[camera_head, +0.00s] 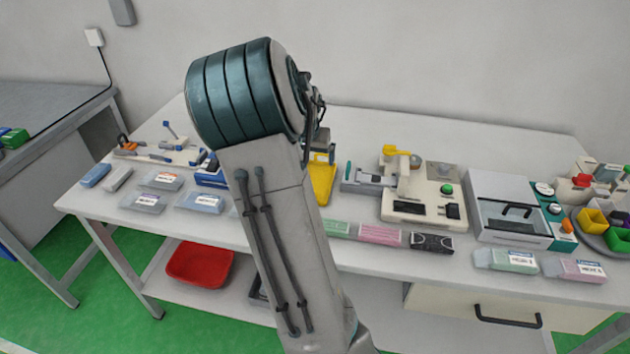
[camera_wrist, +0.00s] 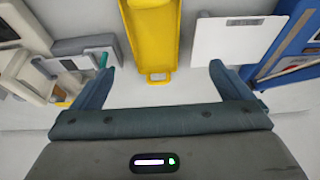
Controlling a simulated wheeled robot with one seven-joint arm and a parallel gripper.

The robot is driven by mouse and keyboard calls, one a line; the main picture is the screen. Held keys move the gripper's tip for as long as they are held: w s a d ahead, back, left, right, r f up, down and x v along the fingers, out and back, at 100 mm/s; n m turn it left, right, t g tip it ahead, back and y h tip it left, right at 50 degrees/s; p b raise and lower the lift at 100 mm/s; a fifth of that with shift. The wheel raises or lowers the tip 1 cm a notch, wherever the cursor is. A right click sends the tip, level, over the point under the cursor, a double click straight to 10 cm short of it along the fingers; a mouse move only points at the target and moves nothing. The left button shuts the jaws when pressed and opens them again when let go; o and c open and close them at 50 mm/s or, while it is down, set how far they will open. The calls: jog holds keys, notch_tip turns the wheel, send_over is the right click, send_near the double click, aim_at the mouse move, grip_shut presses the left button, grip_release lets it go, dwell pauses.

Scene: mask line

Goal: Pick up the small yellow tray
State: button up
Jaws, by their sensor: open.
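The small yellow tray (camera_head: 322,183) lies on the white table, partly hidden behind my arm in the head view. In the wrist view the yellow tray (camera_wrist: 153,40) runs from the top edge down to a small handle loop at its near end. My gripper (camera_wrist: 162,67) is open and empty, with one teal finger on each side of the tray's handle end in the picture. Neither finger appears to touch the tray. The height between the fingers and the tray is hard to judge. In the head view my arm hides most of the gripper.
A beige device (camera_head: 425,198) and a small grey fixture (camera_head: 368,180) stand right of the tray. A white flat piece (camera_wrist: 228,40) and a blue box (camera_wrist: 292,45) lie on its other side. Several mask packs (camera_head: 380,234) line the table's front.

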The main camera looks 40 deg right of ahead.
jog(key=x, duration=0.4)
jog(key=d+x, duration=0.1)
jog(key=x, duration=0.3)
jog(key=shift+w+d, duration=0.15)
jog(key=shift+d, duration=0.15)
jog(key=shift+p+x, duration=0.5)
jog(key=shift+x, duration=2.45)
jog(key=shift+h, duration=0.3)
jog(key=c, duration=0.8)
